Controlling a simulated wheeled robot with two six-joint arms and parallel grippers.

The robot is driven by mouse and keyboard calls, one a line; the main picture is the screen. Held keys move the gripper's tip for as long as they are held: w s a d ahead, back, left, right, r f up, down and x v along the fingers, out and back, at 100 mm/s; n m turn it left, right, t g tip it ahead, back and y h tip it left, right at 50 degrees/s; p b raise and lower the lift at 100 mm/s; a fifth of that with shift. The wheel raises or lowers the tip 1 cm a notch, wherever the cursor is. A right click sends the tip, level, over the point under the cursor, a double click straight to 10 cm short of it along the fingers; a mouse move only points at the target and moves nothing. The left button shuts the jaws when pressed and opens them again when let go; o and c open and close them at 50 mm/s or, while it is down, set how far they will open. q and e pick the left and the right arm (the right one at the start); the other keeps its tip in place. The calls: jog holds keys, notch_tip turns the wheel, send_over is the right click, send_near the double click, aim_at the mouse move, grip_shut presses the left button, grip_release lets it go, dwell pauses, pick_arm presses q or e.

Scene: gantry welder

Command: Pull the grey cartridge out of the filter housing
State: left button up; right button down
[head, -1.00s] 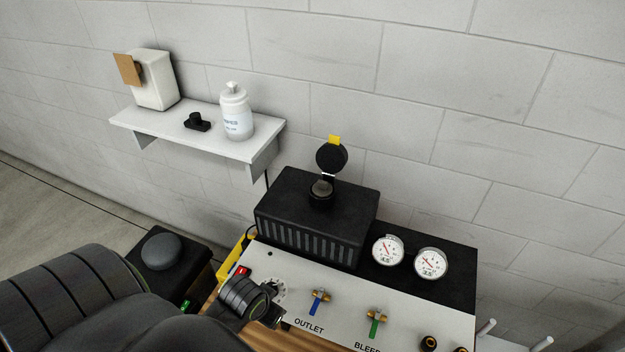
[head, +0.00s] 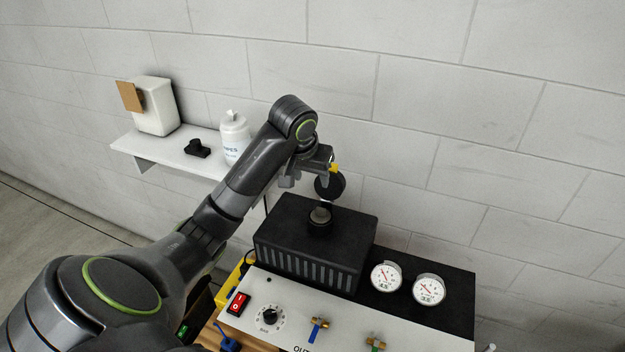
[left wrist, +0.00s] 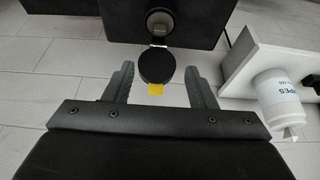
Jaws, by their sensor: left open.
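The filter housing (head: 290,250) is a black box with a ribbed front, on the bench unit. The end of the grey cartridge (head: 320,215) sits in the round port on its top and also shows in the left wrist view (left wrist: 160,17); the rest is hidden inside. A round black cap (head: 329,186) with a yellow tab (left wrist: 156,90) stands open behind the port. My left gripper (head: 306,174) is open and empty, above the housing beside the cap. In the left wrist view, the cap appears between its fingers (left wrist: 159,75); I cannot tell whether they touch it. My right gripper is out of view.
A wall shelf (head: 180,152) to the left holds a white bottle (head: 235,140), a small black object (head: 197,148) and a white box (head: 155,105). Two gauges (head: 407,283) stand right of the housing. Valves and a red switch (head: 238,303) are on the front panel.

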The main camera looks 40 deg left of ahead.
pick_arm(q)
jog(key=f+b, duration=0.1)
jog(key=p, duration=0.1)
send_near(321, 208)
jog(key=x, duration=0.7)
jog(key=shift+f, duration=0.1)
jog(key=shift+w+a+f, duration=0.1)
jog(key=shift+w+f, duration=0.1)
jog(key=shift+f, duration=0.5)
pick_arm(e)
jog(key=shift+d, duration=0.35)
pick_arm(q)
jog(key=c, duration=1.1)
jog(key=shift+r, duration=3.8)
